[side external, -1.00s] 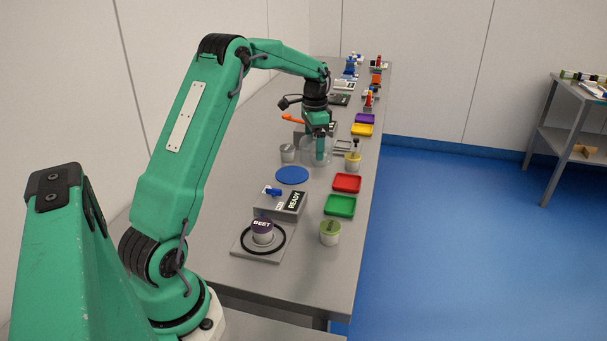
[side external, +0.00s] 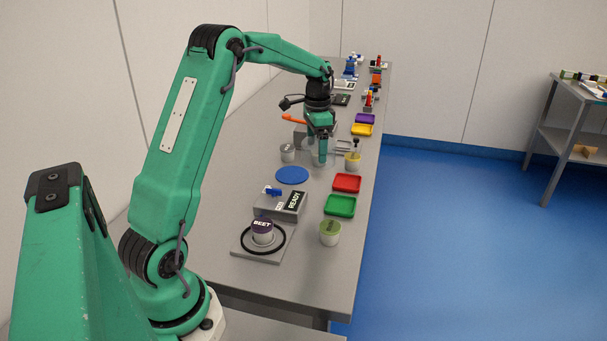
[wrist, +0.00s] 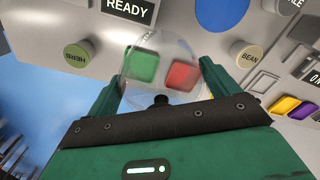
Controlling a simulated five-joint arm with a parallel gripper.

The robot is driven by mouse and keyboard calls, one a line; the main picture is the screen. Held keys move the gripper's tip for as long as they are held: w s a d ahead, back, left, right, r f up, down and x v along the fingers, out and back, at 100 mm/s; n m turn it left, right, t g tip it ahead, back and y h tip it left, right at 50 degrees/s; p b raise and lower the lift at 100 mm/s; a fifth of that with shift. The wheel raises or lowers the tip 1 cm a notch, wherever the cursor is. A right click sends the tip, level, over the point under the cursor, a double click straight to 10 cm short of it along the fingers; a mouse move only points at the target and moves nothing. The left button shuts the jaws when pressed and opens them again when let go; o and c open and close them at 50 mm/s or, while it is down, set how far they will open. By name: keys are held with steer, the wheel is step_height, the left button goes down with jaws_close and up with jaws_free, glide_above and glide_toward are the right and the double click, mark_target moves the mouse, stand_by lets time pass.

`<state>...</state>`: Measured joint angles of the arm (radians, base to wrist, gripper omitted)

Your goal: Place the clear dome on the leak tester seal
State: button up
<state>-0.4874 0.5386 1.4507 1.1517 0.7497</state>
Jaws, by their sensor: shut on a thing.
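The clear dome (wrist: 160,47) is between the two fingers of my gripper (wrist: 158,76) in the wrist view, with its dark knob at the jaws. In the side view my gripper (side external: 321,160) is shut on it over the middle of the bench; the dome's outline is faint there, and its height above the bench is hard to tell. The leak tester seal, a black ring (side external: 283,245), lies on a grey plate at the near end of the bench. A purple-lidded BEET tub (side external: 263,232) stands inside the ring. The seal is out of the wrist view.
A grey READY box (side external: 280,204) stands just behind the seal plate. A green-lidded tub (side external: 330,232) stands to its right. Green (side external: 340,205) and red (side external: 346,183) trays line the right edge.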

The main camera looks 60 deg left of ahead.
steer(key=s+d, duration=2.1)
steer(key=shift+s, duration=0.4)
steer(key=shift+a, duration=0.1)
glide_above(259, 225)
step_height(259, 225, down, 7)
steer(key=shift+w+a, duration=0.1)
steer(key=shift+f, duration=2)
steer(key=shift+f, duration=0.15)
